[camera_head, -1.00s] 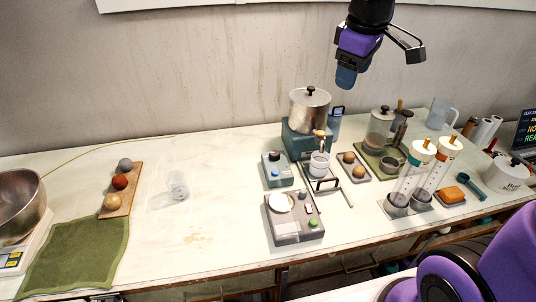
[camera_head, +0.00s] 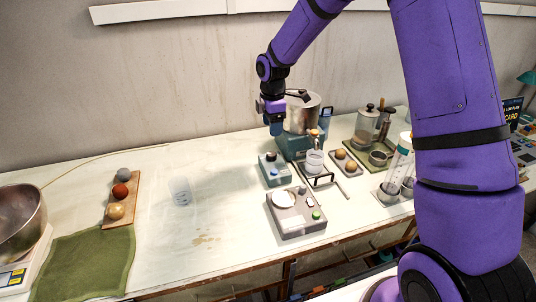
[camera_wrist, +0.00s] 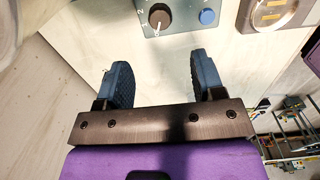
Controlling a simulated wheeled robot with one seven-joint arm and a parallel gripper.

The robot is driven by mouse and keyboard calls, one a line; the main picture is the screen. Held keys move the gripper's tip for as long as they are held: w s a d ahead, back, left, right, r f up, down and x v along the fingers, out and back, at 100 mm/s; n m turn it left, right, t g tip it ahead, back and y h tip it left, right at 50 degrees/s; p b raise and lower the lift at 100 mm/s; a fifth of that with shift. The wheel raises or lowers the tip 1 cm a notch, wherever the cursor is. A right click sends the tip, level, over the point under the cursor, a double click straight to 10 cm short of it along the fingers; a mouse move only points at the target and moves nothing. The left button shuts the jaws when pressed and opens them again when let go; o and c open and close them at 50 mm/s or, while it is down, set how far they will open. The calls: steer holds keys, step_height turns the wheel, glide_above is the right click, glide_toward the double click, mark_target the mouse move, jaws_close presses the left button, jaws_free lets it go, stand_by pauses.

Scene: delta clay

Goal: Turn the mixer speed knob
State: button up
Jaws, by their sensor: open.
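The knob is round and dark with a pale pointer and printed numbers beside it. It shows at the top of the wrist view (camera_wrist: 160,17), left of a blue button (camera_wrist: 207,17). In the head view the dark knob (camera_head: 271,156) sits on a small teal box (camera_head: 278,177). A larger teal unit with a metal pot (camera_head: 303,113) stands behind it. My gripper (camera_head: 275,130) hangs fingers down above and behind the box, apart from the knob. In the wrist view my gripper (camera_wrist: 162,80) has its two blue fingers spread, with only bare bench between them.
A grey device (camera_head: 298,217) with a white disc stands in front of the teal box. A white cup (camera_head: 314,161) and a black stand (camera_head: 322,178) are just right. A clear cup (camera_head: 181,191) is to the left, with open bench between. Glass tubes stand farther right.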

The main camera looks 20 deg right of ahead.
mark_target(271, 153)
step_height(271, 153, down, 11)
stand_by(0.6)
steer(key=c, duration=0.9)
